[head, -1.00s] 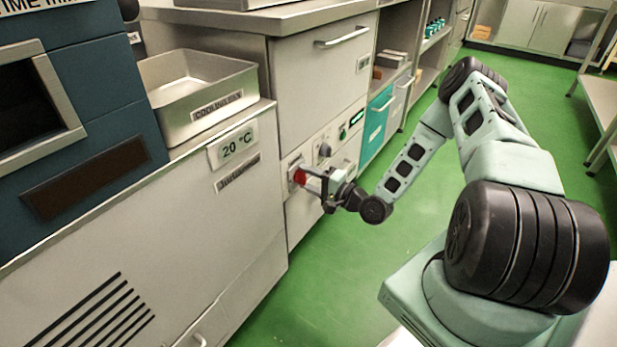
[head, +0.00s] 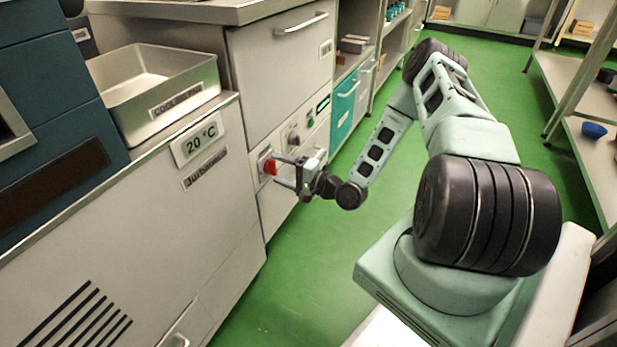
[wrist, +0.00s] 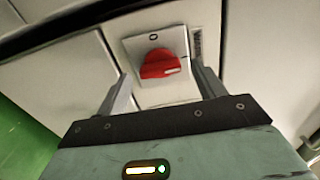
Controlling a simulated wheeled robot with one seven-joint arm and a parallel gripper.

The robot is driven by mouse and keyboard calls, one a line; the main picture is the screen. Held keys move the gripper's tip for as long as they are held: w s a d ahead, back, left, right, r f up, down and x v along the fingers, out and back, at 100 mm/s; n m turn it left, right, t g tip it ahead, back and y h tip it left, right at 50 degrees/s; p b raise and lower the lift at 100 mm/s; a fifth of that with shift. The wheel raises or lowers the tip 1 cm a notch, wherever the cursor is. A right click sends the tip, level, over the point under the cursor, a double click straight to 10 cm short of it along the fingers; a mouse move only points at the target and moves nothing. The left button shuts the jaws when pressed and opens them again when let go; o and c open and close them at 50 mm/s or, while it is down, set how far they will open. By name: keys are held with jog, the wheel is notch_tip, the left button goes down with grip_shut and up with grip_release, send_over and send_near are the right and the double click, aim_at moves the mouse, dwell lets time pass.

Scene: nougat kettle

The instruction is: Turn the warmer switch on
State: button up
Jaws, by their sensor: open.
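The warmer switch is a red rotary knob (wrist: 160,65) on a light square plate (wrist: 181,40) with a "0" mark above it. A white mark on the knob points to the right in the wrist view. The red knob also shows in the head view (head: 271,167) on the grey cabinet front. My gripper (head: 283,172) is open, and its two fingers point at the switch. In the wrist view, the fingers of my gripper (wrist: 163,88) stand to the left and right of the knob, with gaps on both sides. I cannot tell how deep they reach.
A metal tray (head: 185,100) stands on the counter to the left. Green floor (head: 310,260) is clear below my arm.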

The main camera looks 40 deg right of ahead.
jog(key=p+v, duration=0.3)
jog(key=v, duration=1.3)
jog(key=shift+s, duration=0.25)
